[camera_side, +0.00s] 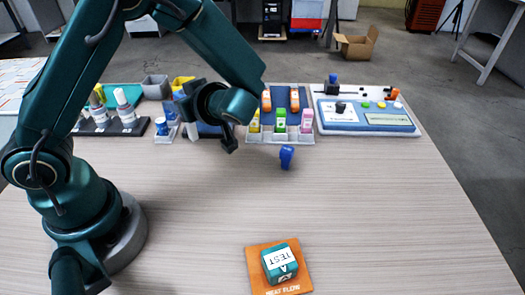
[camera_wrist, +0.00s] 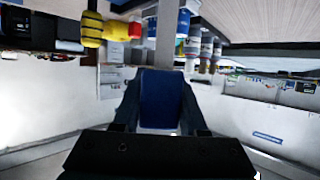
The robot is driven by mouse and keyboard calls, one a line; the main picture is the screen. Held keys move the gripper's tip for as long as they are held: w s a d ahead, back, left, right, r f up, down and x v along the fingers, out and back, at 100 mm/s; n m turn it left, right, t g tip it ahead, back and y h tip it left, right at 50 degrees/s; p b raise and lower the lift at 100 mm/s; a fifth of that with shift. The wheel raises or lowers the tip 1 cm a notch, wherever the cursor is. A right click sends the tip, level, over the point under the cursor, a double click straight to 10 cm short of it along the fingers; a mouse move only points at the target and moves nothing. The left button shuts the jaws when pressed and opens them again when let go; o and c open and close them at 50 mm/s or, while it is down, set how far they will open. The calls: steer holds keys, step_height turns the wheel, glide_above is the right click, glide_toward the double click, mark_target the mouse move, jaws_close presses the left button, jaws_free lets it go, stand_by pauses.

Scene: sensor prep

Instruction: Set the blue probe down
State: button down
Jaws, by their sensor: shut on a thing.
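In the wrist view my gripper (camera_wrist: 160,95) is shut on the blue probe (camera_wrist: 160,100), a dark blue block between the two black fingers. In the side view my gripper (camera_side: 228,142) is above the table, left of the tube rack; I cannot clearly make out the held probe there. A small tilted blue piece (camera_side: 287,157) shows to the right of my gripper and apart from it, in front of the rack. I cannot tell whether it touches the table. An orange pad (camera_side: 254,272) marked HEAT FLOW lies at the front, bearing a teal TEST block (camera_side: 281,262).
A white rack (camera_side: 280,137) with yellow, green and pink tubes stands behind the blue piece. A blue-and-white panel (camera_side: 367,117) is at back right. White bottles (camera_side: 125,110) stand in a dark holder at back left. The table's middle and right are clear.

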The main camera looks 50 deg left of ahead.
steer(key=shift+f, duration=1.85)
steer(key=shift+f, duration=0.1)
steer(key=shift+c, duration=2.2)
jaws_free()
